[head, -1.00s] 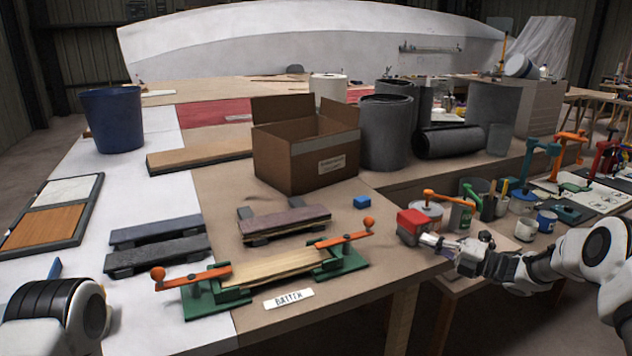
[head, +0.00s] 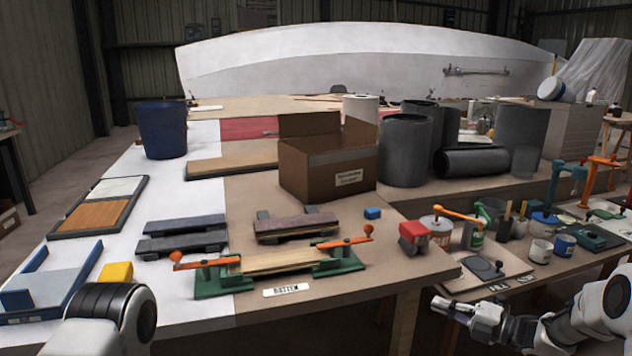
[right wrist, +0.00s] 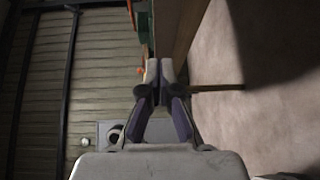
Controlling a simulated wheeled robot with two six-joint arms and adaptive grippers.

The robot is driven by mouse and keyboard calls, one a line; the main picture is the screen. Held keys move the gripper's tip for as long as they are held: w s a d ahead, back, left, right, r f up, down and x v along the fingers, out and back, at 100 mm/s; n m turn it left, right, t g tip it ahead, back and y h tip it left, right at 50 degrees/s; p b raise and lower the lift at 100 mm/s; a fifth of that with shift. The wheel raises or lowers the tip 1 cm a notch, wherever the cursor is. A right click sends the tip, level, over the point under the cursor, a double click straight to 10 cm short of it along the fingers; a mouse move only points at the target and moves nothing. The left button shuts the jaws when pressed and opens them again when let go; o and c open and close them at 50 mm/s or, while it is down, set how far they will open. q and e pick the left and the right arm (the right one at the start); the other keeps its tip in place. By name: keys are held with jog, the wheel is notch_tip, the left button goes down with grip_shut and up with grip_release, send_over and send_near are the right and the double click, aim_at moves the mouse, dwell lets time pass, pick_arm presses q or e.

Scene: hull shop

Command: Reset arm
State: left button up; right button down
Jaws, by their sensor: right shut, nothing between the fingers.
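My right gripper (head: 438,302) is shut and empty, in front of the workbench's right front corner and low beside its leg. In the right wrist view its fingers (right wrist: 158,68) are together with nothing between them. The right arm reaches in from the right edge. My left arm (head: 108,318) shows at the lower left, but its gripper is out of the picture. A clamping jig with green bases (head: 212,284) and orange handles holds wooden strips (head: 282,262) on the bench, behind the "BATTEN" label (head: 286,290).
The cardboard box (head: 322,172) stands open mid-bench. A lower side table (head: 474,278) with pots lies behind my right gripper. A yellow block (head: 116,272) and blue tray (head: 40,300) are near my left arm. Open floor shows in the wrist view.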

jog(key=s+a+f+m+h, duration=0.2)
jog(key=s+a+f+m, duration=0.4)
jog(key=a+f, duration=0.3)
jog(key=s+a+f+m+g+h, duration=0.2)
jog(key=s+f+m+g+h, duration=0.3)
jog(key=s+f+m, duration=0.75)
jog(key=s+d+f+m+g+h, duration=0.1)
jog(key=s+d+m+g+h, duration=0.15)
jog(key=s, duration=0.65)
jog(key=s+d+f+m+g+h, duration=0.1)
jog(key=s+d+m+h, duration=0.15)
jog(key=s, duration=0.55)
jog(key=s+d+f+m+g+h, duration=0.15)
jog(key=s+m, duration=0.25)
jog(key=s, duration=0.5)
notch_tip(320, 180, up, 16)
jog(key=m+g+p, duration=0.1)
jog(key=p, duration=1.5)
jog(key=shift+d, duration=0.4)
jog(key=shift+s+m, duration=0.1)
jog(key=shift+m, duration=0.15)
